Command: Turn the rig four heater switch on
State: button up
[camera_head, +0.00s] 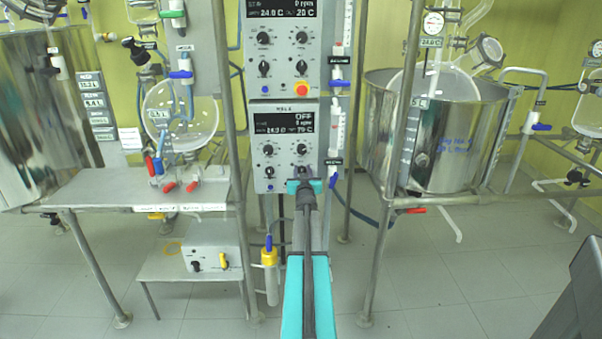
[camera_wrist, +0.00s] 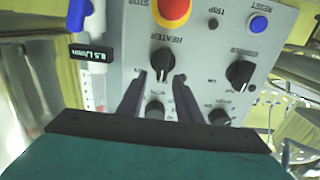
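The lower control panel (camera_head: 284,150) has a dark display (camera_head: 284,123) reading OFF in white, with several black knobs below it. Its heater switch, a black knob (camera_wrist: 163,58) under the upside-down word HEATER, shows in the wrist view next to the red stop button (camera_wrist: 174,10) on a yellow base. My gripper (camera_wrist: 160,77) is open, its two dark fingers apart and pointing at the heater switch, which sits between or just beyond the tips. I cannot tell if they touch it. In the head view my gripper (camera_head: 305,184) covers the panel's lower right corner and hides the stop button there.
A similar panel (camera_head: 285,45) with a red button stands directly above. A blue reset button (camera_wrist: 259,24) and another black knob (camera_wrist: 240,73) are near the heater switch. A flow meter with a 0.5 L/min label (camera_wrist: 92,54) is close beside the panel. Metal posts flank the panels.

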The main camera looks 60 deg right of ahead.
grip_shut()
jog(key=shift+a, duration=0.25)
jog(key=shift+d+r, duration=0.15)
jog(key=shift+d, duration=0.05)
jog(key=shift+d+p, duration=0.1)
jog(key=shift+p, duration=0.2)
